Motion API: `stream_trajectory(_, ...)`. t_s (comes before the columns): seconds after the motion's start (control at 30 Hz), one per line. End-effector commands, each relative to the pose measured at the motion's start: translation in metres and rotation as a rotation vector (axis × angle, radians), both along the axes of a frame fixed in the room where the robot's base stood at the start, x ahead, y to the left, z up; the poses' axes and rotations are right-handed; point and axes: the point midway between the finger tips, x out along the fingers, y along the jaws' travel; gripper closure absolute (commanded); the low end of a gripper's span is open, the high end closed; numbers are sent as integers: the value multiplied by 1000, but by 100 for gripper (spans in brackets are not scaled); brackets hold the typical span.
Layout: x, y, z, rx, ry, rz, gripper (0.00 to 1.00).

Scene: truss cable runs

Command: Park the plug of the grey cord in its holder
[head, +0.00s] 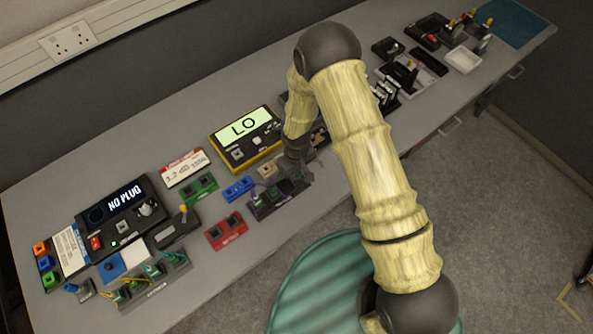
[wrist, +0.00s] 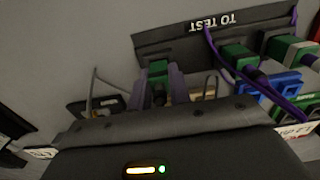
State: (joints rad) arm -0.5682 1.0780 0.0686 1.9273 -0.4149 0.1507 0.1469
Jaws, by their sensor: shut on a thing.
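My gripper (wrist: 159,84) shows in the wrist view with its two fingers closed around a green plug (wrist: 157,69). The plug is beside the dark rack marked TO TEST (wrist: 165,42); I cannot tell whether it still touches it. In the head view my gripper (head: 297,168) is low over the bench at that rack (head: 262,210), partly hidden by my arm. A thin greyish cord (wrist: 94,85) stands up left of the fingers; I cannot tell which plug it belongs to. No holder is clearly marked for the grey cord.
Other green plugs (wrist: 238,56) with purple cords sit in the rack to the right. Blue (head: 238,188), green (head: 200,187) and red (head: 226,232) socket blocks stand close by. A yellow meter reading LO (head: 245,135) stands behind. A NO PLUG unit (head: 122,218) is at left.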

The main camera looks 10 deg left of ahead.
Motion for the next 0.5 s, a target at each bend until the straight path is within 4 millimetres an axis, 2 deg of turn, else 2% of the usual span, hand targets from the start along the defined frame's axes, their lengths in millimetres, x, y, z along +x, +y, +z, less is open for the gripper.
stream_trajectory(0.27, 0, 0, -4, 0, 0, 0, 100)
stream_trajectory(0.3, 0, 0, -3, 0, 0, 0, 77)
stream_trajectory(0.4, 0, 0, -3, 0, 0, 0, 57)
stream_trajectory(0.5, 0, 0, -3, 0, 0, 0, 55)
